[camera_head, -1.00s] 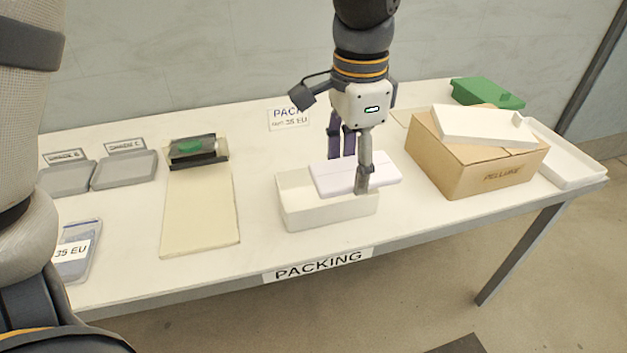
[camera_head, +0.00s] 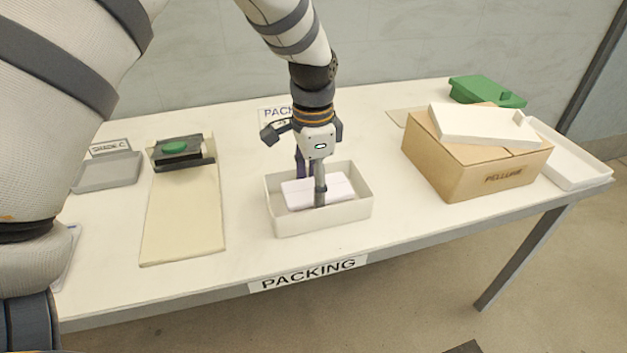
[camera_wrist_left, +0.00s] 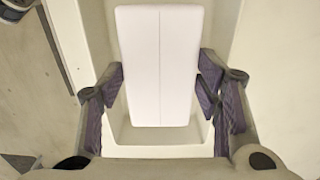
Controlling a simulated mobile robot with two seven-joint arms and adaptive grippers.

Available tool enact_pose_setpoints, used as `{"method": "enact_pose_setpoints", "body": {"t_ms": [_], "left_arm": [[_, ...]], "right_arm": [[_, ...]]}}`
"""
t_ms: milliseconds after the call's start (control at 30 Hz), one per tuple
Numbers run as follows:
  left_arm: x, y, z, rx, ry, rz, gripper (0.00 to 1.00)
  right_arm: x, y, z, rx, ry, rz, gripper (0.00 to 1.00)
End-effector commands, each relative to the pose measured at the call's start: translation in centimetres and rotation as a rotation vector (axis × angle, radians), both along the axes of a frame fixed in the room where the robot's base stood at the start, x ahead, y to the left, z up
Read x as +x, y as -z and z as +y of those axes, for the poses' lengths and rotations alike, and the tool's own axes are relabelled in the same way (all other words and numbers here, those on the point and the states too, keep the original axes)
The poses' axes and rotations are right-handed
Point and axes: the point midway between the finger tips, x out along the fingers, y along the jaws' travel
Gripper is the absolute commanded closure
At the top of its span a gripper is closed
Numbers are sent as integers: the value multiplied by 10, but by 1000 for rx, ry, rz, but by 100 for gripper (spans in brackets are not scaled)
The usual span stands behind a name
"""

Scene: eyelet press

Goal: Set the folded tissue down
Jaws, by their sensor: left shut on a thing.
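The folded tissue (camera_head: 335,186) is a flat white block with a crease down its middle, also seen in the wrist view (camera_wrist_left: 158,60). My left gripper (camera_head: 311,188) points down and is shut on the tissue, one finger on each long side. The tissue is within the walls of the open white box (camera_head: 335,216), whose walls also surround it in the wrist view. Whether its underside touches the box floor is hidden. My right gripper is not in view.
A brown carton (camera_head: 475,176) with a white lid (camera_head: 480,124) on top stands to the right, with a white tray (camera_head: 570,160) beyond it. A cream mat (camera_head: 183,215) and a dark press with a green pad (camera_head: 175,147) are left. Table between box and carton is clear.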

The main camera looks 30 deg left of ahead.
Motion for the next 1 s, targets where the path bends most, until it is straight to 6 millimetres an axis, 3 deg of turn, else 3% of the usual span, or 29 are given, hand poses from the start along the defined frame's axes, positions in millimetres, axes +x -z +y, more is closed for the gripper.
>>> {"method": "enact_pose_setpoints", "body": {"t_ms": [400, 433, 467, 767, 867, 1000], "left_arm": [[0, 11, 0, 0, 1, 0, 57], [0, 11, 0, -1, 1, 1, 38], [0, 11, 0, -1, 1, 1, 34], [0, 10, 0, 0, 0, 0, 34], [0, -3, 0, -1, -1, -2, 34], [1, -44, 0, 0, 0, -11, 34]], "right_arm": [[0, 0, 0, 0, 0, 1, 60], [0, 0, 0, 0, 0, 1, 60], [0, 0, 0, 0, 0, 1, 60], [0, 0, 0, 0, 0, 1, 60], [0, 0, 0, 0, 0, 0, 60], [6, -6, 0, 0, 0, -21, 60]]}}
